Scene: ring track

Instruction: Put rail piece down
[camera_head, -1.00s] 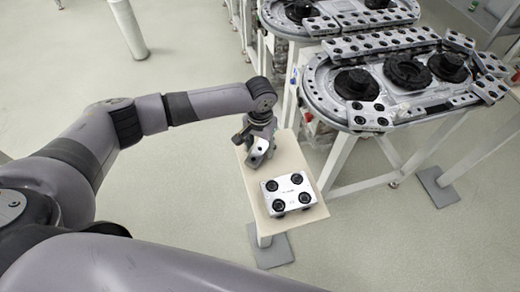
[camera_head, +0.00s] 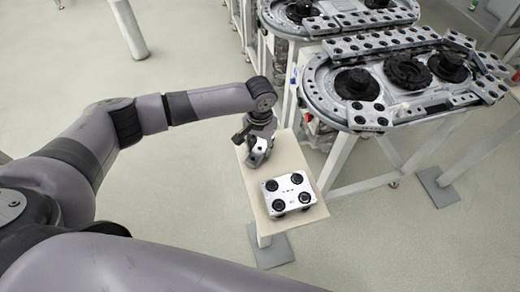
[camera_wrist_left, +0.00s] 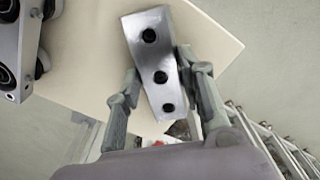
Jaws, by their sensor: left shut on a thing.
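The rail piece (camera_wrist_left: 156,58) is a silver metal block with a row of three dark holes. In the left wrist view my left gripper (camera_wrist_left: 158,72) has one finger on each side of it and is shut on it. In the head view my left gripper (camera_head: 259,153) points down over the far part of the small beige table (camera_head: 285,153). The rail piece is mostly hidden there by the gripper. I cannot tell whether it touches the table top. My right gripper is not in view.
A silver carriage with several black wheels (camera_head: 289,193) sits on the table's near part, close to the gripper. It also shows at the left edge of the left wrist view (camera_wrist_left: 12,52). The ring track (camera_head: 322,80) stands to the right, with another track (camera_head: 285,22) behind it.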

